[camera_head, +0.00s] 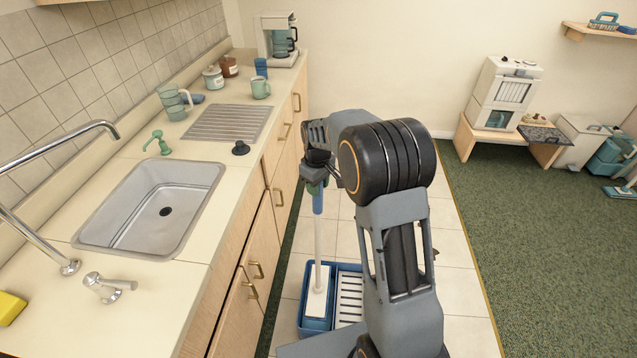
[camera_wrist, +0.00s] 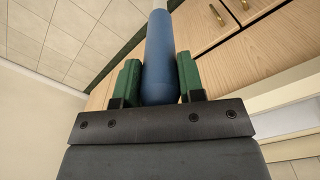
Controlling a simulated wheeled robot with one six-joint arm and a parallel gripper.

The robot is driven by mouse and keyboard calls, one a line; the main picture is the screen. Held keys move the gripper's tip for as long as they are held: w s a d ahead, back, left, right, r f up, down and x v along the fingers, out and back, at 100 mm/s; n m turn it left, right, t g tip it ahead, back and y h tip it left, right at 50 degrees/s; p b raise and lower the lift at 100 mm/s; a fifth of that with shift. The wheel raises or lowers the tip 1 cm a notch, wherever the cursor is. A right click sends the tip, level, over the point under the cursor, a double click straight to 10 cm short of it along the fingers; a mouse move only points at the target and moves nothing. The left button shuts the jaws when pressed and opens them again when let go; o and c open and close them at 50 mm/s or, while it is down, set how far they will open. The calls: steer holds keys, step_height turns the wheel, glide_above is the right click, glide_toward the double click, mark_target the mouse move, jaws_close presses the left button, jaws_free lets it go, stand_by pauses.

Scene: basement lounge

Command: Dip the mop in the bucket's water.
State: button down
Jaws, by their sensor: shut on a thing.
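The mop has a blue grip and a pale shaft (camera_head: 318,240) that hangs nearly upright, with a whitish head (camera_head: 316,305) at its lower end. My gripper (camera_head: 316,186) is shut on the blue grip (camera_head: 318,204). In the wrist view the green fingers of my gripper (camera_wrist: 159,82) press both sides of the blue grip (camera_wrist: 159,55). The blue bucket (camera_head: 303,316) stands on the floor tiles. The mop head shows within its left compartment; I cannot tell how deep it sits in the water. The right compartment has a white slatted grid (camera_head: 350,297), partly hidden by my arm.
The counter (camera_head: 228,215) with a sink (camera_head: 155,210) and wooden cabinets (camera_head: 262,235) runs close along the left. Pale tiles (camera_head: 455,270) lie free right of my arm, then green carpet (camera_head: 550,250). A low bench (camera_head: 480,137) holds a white appliance at the back right.

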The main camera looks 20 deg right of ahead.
mark_target(318, 225)
step_height(318, 225, down, 19)
steer(key=b, duration=1.2)
steer(key=shift+f, duration=0.15)
stand_by(1.4)
step_height(318, 225, up, 24)
steer(key=p, duration=1.6)
steer(key=shift+p, duration=0.35)
steer(key=shift+s, duration=0.1)
stand_by(1.2)
